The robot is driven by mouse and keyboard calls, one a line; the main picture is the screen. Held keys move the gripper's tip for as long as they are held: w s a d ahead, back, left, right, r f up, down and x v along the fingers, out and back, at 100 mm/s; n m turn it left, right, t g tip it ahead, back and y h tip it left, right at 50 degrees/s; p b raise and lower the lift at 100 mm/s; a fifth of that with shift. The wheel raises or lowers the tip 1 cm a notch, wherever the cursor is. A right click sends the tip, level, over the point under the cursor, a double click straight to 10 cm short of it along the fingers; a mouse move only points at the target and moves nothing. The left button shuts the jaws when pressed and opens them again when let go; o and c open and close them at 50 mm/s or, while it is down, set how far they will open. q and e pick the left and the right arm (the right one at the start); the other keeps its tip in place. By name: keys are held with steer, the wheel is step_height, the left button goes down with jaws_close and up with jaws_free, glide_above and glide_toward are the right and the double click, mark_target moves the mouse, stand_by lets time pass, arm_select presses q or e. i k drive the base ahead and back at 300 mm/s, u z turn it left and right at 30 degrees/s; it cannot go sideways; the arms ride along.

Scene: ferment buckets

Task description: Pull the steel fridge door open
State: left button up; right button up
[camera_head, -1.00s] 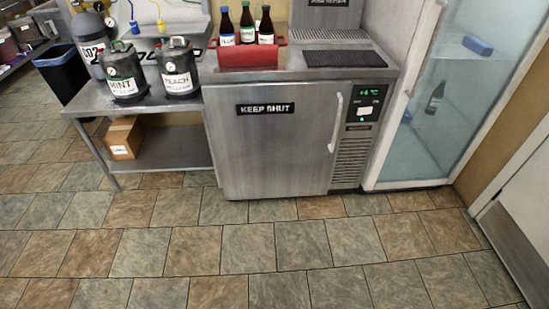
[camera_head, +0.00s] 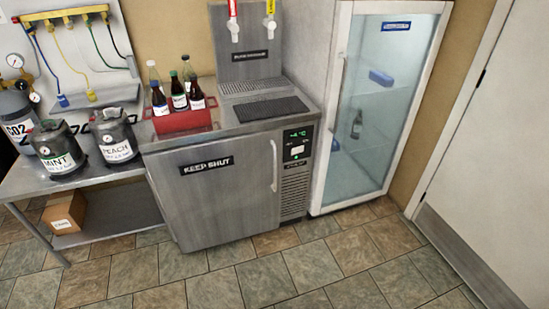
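The steel fridge door (camera_head: 222,205) is shut, a flat grey panel with a black "KEEP SHUT" label (camera_head: 206,165) near its top. Its pale vertical handle (camera_head: 274,165) runs along the door's right side. A control panel (camera_head: 297,143) with a green readout sits to the right of the door. Neither of my grippers shows in the head view, and nothing touches the handle.
A red crate of bottles (camera_head: 182,119) stands on the fridge top. A steel table (camera_head: 92,177) with two kegs is at the left, a tall glass-door fridge (camera_head: 372,110) at the right. A white door (camera_head: 487,150) is at far right. The tiled floor in front is clear.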

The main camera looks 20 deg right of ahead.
mark_target(211, 193)
steer(key=u, duration=0.05)
steer(key=k, duration=0.45)
steer(key=z, duration=0.75)
steer(key=i, duration=0.75)
steer(key=u, duration=0.55)
steer(key=i, duration=0.6)
steer(key=u, duration=0.6)
